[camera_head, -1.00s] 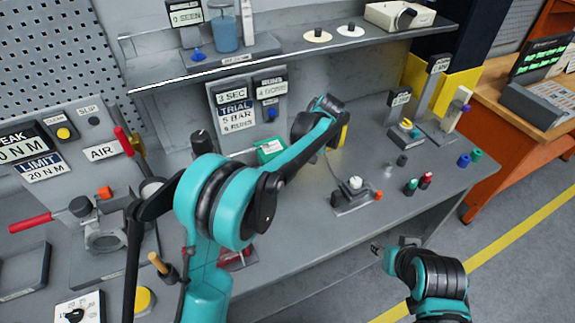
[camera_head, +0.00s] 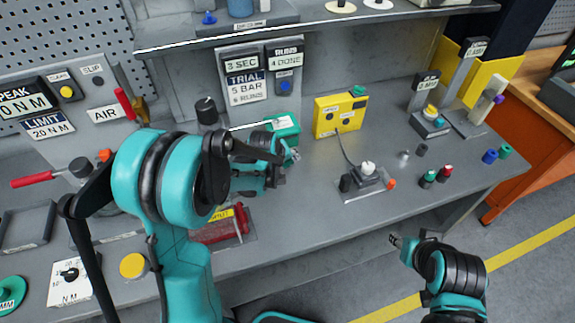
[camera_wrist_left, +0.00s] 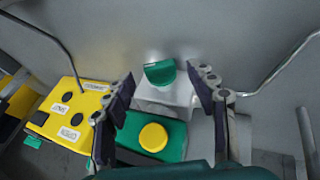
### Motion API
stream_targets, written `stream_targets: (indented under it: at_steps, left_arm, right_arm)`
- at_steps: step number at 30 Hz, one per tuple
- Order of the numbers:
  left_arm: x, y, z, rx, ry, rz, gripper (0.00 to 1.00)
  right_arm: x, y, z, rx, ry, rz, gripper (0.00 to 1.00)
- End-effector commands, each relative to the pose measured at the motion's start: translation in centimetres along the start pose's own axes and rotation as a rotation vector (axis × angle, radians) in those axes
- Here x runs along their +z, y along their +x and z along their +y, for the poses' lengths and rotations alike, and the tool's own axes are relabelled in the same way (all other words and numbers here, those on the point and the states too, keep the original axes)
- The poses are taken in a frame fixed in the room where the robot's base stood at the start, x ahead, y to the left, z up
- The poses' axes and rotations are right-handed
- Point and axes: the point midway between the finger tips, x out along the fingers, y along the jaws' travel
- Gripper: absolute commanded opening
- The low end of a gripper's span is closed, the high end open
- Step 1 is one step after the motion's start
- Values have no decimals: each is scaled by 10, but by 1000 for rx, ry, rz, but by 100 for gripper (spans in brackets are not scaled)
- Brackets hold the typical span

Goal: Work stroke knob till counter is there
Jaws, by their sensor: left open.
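The counter panel (camera_head: 285,59) reads "RUNS 4 DONE" in the head view. Beside it, the trial sign (camera_head: 246,88) reads "5 BAR", apparently "6 RUNS". A green knob (camera_wrist_left: 160,73) on a pale grey block shows in the left wrist view, between and beyond the fingers; I cannot tell whether it is the stroke knob. My left gripper (camera_wrist_left: 167,90) is open and empty, apart from the green knob. In the head view my left gripper (camera_head: 290,165) is in front of a green box (camera_head: 285,127). My right gripper (camera_head: 396,241) hangs at the bench's front edge, its jaws unclear.
A green box with a yellow button (camera_wrist_left: 153,138) sits below the fingers in the wrist view. A yellow box (camera_head: 340,115) stands nearby with a cable to a small fixture (camera_head: 366,181). A red-handled item (camera_head: 225,226) lies near the front edge. Right of the fixture stand small coloured pegs (camera_head: 436,176).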

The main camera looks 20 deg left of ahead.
Motion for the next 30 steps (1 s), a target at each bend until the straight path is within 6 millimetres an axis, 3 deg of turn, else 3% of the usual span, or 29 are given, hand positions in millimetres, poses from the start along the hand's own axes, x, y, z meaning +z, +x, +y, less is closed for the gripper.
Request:
stream_targets:
  at_steps: [5,14,20,26,30]
  left_arm:
    - [0,18,0,-1,0,0,57]
    - [0,21,0,-2,0,-1,57]
    - [0,21,0,-2,0,-1,7]
    - [0,21,1,-16,7,-3,7]
    - [1,21,5,-113,52,-5,7]
  right_arm:
    - [3,5,0,0,0,0,40]
    - [3,5,0,0,0,0,40]
    - [3,5,0,0,0,0,40]
    - [3,4,0,0,0,0,40]
    - [1,2,0,0,0,0,40]
